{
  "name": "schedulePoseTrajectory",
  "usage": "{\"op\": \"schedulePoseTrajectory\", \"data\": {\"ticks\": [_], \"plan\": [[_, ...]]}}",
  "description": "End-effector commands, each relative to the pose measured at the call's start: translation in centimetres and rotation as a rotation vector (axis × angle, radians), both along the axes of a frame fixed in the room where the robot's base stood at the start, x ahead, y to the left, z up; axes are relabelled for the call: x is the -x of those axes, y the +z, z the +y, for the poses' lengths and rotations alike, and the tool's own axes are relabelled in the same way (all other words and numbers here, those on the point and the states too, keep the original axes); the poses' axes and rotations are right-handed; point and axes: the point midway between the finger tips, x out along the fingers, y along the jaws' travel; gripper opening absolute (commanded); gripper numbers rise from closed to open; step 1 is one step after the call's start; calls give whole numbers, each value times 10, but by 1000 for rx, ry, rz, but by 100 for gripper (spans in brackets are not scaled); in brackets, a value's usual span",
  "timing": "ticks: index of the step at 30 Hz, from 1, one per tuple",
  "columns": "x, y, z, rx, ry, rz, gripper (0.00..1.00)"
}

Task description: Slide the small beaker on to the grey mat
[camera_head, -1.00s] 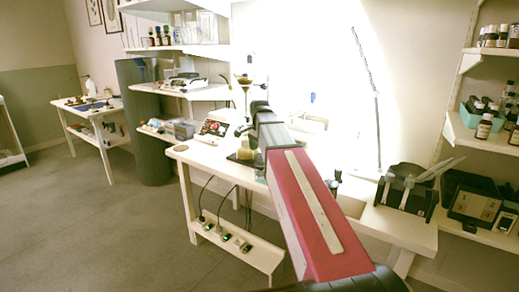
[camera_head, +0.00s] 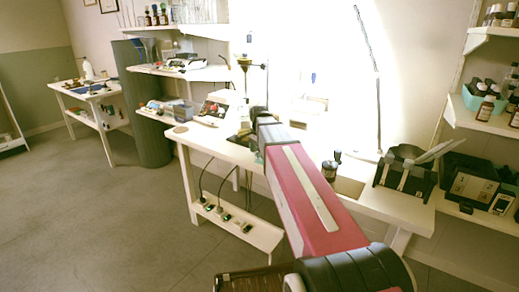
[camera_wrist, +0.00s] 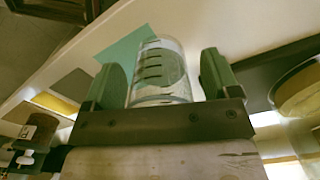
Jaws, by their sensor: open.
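The small beaker (camera_wrist: 160,70) is clear glass with dark marks and stands on the white bench in the wrist view. My gripper (camera_wrist: 161,62) is open, with one finger on each side of the beaker. A gap shows at the right finger; contact on the left is unclear. A flat teal patch (camera_wrist: 122,47) lies beside and behind the beaker in this view. A dark grey flat strip (camera_wrist: 255,78) lies to the right, beyond the right finger, and may be the grey mat. In the head view my arm hides the beaker.
A larger round glass vessel (camera_wrist: 300,92) stands at the right of the wrist view. The bench edge runs across its upper left. In the head view, a small dark bottle (camera_head: 331,170) and a black rack (camera_head: 405,170) stand right of my arm.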

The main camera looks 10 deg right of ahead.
Motion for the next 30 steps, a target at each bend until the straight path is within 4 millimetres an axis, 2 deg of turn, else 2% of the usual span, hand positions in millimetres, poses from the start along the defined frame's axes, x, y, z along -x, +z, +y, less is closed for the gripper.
{"op": "schedulePoseTrajectory", "data": {"ticks": [7, 8, 12, 13, 20, 30], "plan": [[0, 0, 0, 0, 0, 0, 82], [0, 0, 0, 0, 0, 0, 75], [0, 0, 0, 0, 0, 0, 30], [0, 0, 0, 0, 0, 0, 27], [1, 0, -1, 0, 1, 0, 27], [9, 0, -14, 0, 12, 0, 27]]}}
